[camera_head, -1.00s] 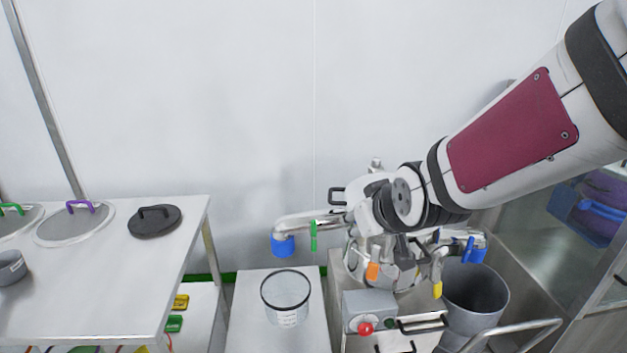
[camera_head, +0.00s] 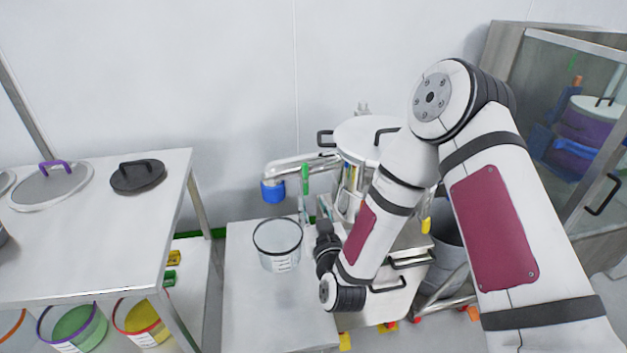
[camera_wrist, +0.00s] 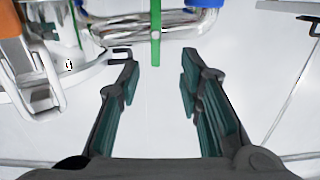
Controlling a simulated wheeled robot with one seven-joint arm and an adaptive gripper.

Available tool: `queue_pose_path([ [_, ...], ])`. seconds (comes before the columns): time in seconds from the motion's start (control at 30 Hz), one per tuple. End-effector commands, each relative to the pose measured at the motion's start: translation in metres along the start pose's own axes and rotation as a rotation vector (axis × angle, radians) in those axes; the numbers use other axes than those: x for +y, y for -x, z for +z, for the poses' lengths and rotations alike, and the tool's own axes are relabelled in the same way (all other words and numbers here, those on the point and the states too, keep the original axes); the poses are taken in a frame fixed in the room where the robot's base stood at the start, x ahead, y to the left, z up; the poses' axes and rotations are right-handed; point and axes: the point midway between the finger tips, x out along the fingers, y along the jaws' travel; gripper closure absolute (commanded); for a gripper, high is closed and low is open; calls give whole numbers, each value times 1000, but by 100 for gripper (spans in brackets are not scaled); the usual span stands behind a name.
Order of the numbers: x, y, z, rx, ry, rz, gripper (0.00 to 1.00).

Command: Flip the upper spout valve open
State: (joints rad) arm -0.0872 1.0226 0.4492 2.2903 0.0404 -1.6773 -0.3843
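A metal spout (camera_head: 290,167) with a blue end cap (camera_head: 272,191) sticks out to the left from the steel machine. A green valve handle (camera_head: 305,180) hangs down from this spout. In the wrist view the green handle (camera_wrist: 155,32) hangs upright in front of the polished pipe (camera_wrist: 125,30). My gripper (camera_wrist: 161,62) is open and empty, with its two teal-padded fingers apart. The handle lies ahead of the gap between the fingertips, and I see no contact. In the head view my gripper (camera_head: 321,210) is below and right of the handle, partly hard to make out.
A clear container (camera_head: 278,245) stands on a white-topped stand left of my gripper. The machine's drum (camera_head: 365,137) is behind my arm. An orange part (camera_wrist: 14,20) is close on the left in the wrist view. A steel table (camera_head: 95,240) with lids is further left.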

Motion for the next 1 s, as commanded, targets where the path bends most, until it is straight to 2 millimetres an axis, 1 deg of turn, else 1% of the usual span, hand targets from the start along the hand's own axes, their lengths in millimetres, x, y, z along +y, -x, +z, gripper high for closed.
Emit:
queue_pose_path([
  [0.03,-1,2,6,10,-6,9,67],
  [0.13,-1,3,8,27,-10,21,67],
  [0.27,-1,-4,7,35,-12,25,67],
  [0.37,0,-18,6,36,-11,25,67],
  [0.8,2,-101,4,33,-11,25,67],
  [0.9,2,-116,4,32,-12,24,67],
  [1.0,2,-126,3,32,-11,23,67],
])
